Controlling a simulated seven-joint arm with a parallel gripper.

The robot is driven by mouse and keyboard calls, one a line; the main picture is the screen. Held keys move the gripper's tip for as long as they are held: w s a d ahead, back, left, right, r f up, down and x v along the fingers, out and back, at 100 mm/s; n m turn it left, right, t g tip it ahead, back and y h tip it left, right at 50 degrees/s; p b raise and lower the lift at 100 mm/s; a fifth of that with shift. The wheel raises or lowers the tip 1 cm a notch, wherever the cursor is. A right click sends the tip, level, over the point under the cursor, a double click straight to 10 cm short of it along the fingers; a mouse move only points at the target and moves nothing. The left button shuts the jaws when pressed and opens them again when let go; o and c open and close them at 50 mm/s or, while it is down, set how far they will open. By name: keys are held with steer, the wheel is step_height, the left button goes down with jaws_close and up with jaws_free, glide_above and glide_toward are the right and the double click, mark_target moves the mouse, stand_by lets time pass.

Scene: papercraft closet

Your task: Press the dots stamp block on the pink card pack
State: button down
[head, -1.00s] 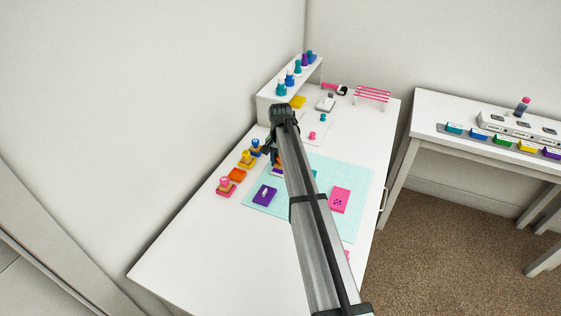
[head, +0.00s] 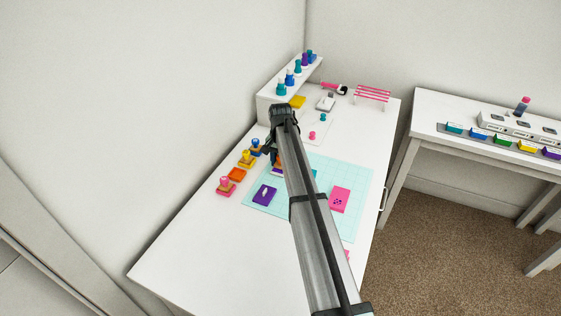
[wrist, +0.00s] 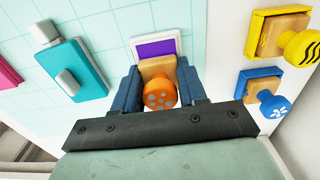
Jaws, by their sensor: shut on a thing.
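The dots stamp block (wrist: 157,69) is a wooden block with a round orange knob marked with grey dots. My gripper (wrist: 158,84) is shut on it, with a blue finger on each side. Just beyond the block lies a purple pad with a white rim (wrist: 155,47); whether the block touches it I cannot tell. In the head view my arm hides most of the held block. The pink card pack (head: 340,199), with small dark marks on its face, lies on the mat to the right of my arm, apart from my gripper.
The pale teal grid mat (head: 353,172) covers the table's middle. Blue (wrist: 270,96) and yellow (wrist: 284,34) stamps stand beside it; a pink stamp (head: 226,187) is at the left. A purple piece (head: 264,195) and a teal piece (wrist: 74,70) lie on the mat.

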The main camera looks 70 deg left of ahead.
steer(key=shift+r, duration=3)
steer(key=w+d+m, duration=0.2)
steer(key=w+d, duration=0.5)
steer(key=w, duration=0.5)
steer(key=d, duration=0.4)
steer(key=w+d, duration=0.1)
steer(key=d, duration=0.3)
steer(key=w+d, duration=0.1)
steer(key=d, duration=0.3)
steer(key=shift+w+r, duration=0.15)
steer(key=shift+d+n, duration=0.35)
steer(key=shift+n, duration=0.15)
steer(key=shift+a+n, duration=0.15)
steer(key=shift+n, duration=0.35)
